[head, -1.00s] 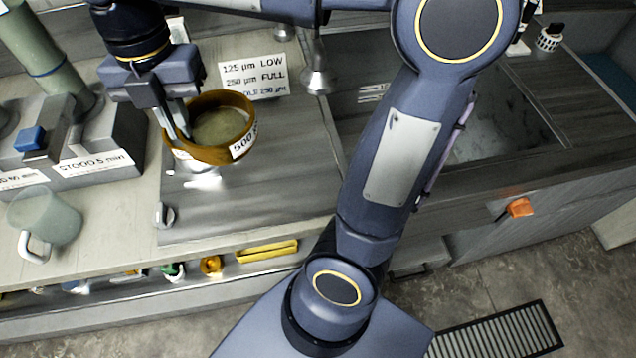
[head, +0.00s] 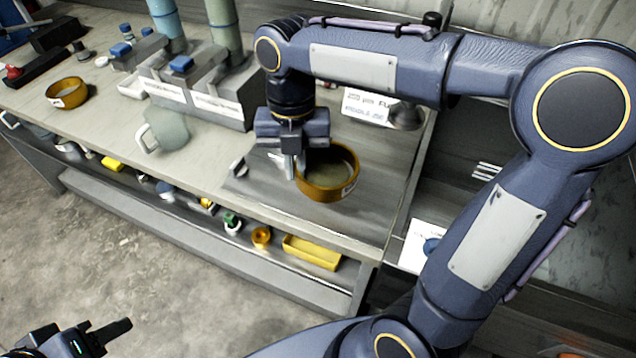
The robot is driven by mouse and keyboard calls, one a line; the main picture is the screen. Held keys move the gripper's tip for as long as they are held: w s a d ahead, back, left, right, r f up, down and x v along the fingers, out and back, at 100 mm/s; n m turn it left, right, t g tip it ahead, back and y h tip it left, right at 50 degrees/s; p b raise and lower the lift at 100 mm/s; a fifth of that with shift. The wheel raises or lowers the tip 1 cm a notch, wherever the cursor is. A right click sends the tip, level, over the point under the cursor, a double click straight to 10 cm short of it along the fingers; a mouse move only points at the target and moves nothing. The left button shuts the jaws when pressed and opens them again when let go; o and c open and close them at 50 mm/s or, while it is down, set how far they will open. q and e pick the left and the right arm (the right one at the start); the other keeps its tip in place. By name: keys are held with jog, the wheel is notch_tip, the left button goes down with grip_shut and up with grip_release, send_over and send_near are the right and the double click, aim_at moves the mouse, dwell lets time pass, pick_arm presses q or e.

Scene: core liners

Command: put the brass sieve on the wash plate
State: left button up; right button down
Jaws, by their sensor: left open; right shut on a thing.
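The brass sieve (head: 325,193), a round brass-coloured ring with a white label, is over the dark grey wash plate (head: 385,222) in the head view. My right gripper (head: 292,172) is shut on its left rim from above. I cannot tell whether the sieve touches the plate or hangs just over it. Part of the far rim is hidden by the gripper. My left gripper (head: 104,338) is open and empty at the bottom left, low over the floor and away from the counter.
Another brass-coloured sieve (head: 67,93) stands at the counter's far left. A translucent jug (head: 168,132) and a grey stand with tubes (head: 215,100) are left of the plate. A sign card (head: 367,106) stands behind. A yellow tray (head: 312,252) and small items fill the shelf below.

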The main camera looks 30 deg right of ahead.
aim_at(312, 170)
jog(key=d+f, duration=0.1)
jog(key=f, duration=0.1)
jog(key=d+f, duration=0.2)
jog(key=shift+w+d, duration=0.1)
jog(key=shift+w, duration=0.1)
jog(key=f, duration=0.3)
jog(key=shift+d+f, duration=0.15)
jog(key=shift+d, duration=0.25)
jog(key=shift+f, duration=0.3)
jog(key=shift+f, duration=0.15)
jog(key=c, duration=1.6)
grip_release()
